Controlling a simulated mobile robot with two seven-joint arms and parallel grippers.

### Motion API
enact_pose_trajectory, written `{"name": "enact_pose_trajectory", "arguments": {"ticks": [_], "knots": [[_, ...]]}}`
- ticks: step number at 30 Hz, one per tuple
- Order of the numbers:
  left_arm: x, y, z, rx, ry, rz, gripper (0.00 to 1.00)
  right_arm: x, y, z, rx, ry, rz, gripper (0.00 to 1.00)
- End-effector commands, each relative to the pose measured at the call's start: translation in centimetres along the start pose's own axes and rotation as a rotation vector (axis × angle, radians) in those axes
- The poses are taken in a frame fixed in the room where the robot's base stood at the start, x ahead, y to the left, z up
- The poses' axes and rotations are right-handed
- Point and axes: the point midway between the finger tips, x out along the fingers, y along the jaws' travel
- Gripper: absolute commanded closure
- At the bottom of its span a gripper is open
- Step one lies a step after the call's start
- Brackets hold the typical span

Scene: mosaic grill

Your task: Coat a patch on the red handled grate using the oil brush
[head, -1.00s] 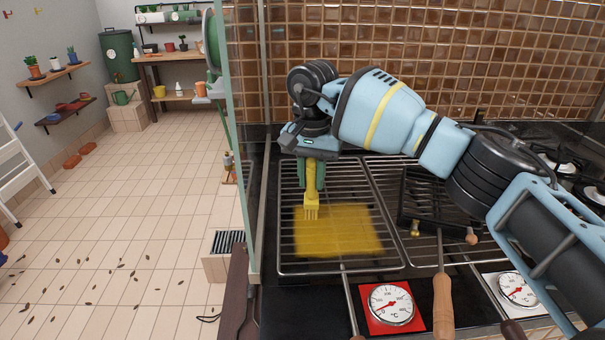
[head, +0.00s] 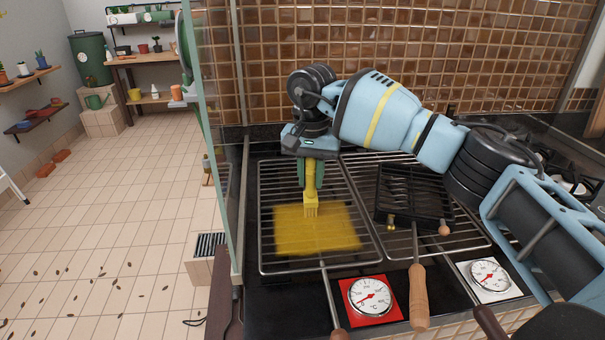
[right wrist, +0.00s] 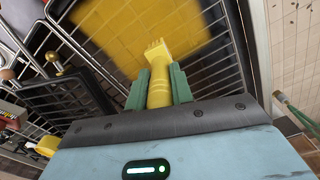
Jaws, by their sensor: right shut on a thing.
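My right gripper (head: 311,178) is shut on the yellow oil brush (head: 311,195), which hangs bristles down over the left grate (head: 261,225). A yellow oily patch (head: 300,238) covers much of that grate's near half. The bristles are at the patch's far edge, near its middle; I cannot tell if they touch the bars. The grate's handle (head: 338,333) runs to the front and looks reddish brown, cut off by the frame. In the right wrist view, the green fingers (right wrist: 158,87) clasp the brush (right wrist: 158,70) beside the patch (right wrist: 150,22). My left gripper is not in view.
A second grate with a light wooden handle (head: 419,295) lies to the right, with a black grill basket (head: 405,190) on it. A red-framed dial (head: 369,297) and a white-framed dial (head: 489,278) sit in front. A glass panel (head: 217,130) stands left.

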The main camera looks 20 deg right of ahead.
Motion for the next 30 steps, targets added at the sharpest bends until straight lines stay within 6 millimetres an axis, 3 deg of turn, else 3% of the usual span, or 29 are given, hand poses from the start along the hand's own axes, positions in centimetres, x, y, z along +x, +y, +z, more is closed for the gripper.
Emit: {"name": "enact_pose_trajectory", "arguments": {"ticks": [8, 22, 30], "knots": [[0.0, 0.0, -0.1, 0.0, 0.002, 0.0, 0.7, 0.2, 0.4, -0.1, 0.0, -0.001, 0.003, 1.0], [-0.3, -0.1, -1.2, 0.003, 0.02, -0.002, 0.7, -0.1, 3.5, -1.3, 0.0, -0.001, 0.003, 1.0], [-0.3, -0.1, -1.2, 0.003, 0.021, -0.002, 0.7, -0.1, 3.8, -1.4, -0.001, -0.001, 0.002, 1.0]]}}
